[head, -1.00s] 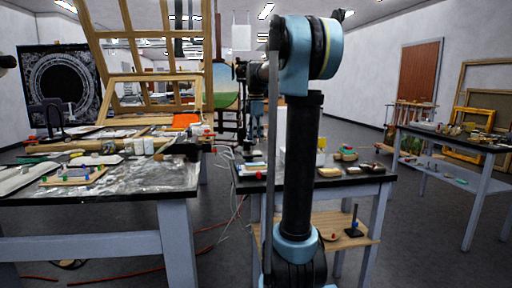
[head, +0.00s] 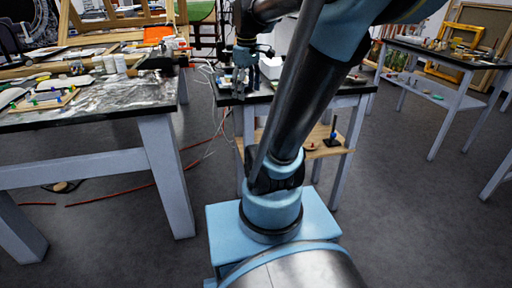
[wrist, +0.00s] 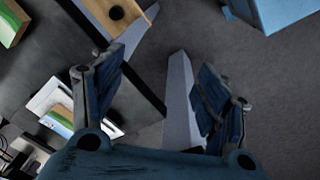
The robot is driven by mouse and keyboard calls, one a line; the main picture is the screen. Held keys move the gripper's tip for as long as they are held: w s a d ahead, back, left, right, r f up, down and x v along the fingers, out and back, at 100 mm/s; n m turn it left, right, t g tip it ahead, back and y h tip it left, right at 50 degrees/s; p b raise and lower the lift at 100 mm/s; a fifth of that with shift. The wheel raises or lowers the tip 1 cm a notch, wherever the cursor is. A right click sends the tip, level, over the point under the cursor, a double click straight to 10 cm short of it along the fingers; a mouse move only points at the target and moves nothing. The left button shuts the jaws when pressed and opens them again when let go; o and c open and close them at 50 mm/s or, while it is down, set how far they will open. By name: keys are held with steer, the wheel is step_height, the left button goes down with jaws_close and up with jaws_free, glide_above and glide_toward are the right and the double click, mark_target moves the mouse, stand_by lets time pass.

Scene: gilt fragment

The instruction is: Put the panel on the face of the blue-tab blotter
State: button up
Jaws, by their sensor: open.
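My gripper (head: 245,75) hangs over the front edge of the middle table in the head view. In the wrist view my gripper (wrist: 160,95) has its two fingers wide apart with nothing between them. A small panel with a green and blue painted face (wrist: 60,118) lies on the dark tabletop, left of the left finger and partly hidden by it; I cannot be sure it is the task's panel. A wooden board with small blue and green tabs (head: 42,102) lies on the left table; I cannot tell whether it is the blue-tab blotter.
The left table (head: 120,95) is cluttered at the back with tools and jars. The middle table (head: 285,97) has a wooden lower shelf (head: 325,142) bearing a dark stand. Another table (head: 440,60) stands at the right. Red cables cross the floor. The floor between the tables is open.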

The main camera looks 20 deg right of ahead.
steer(key=s+f+m+t, duration=0.1)
steer(key=s+f+m, duration=0.7)
steer(key=s+f, duration=0.6)
step_height(320, 180, down, 2)
steer(key=shift+f, duration=0.15)
steer(key=shift+w+d, duration=0.1)
steer(key=shift+w+f, duration=0.2)
steer(key=shift+w, duration=0.2)
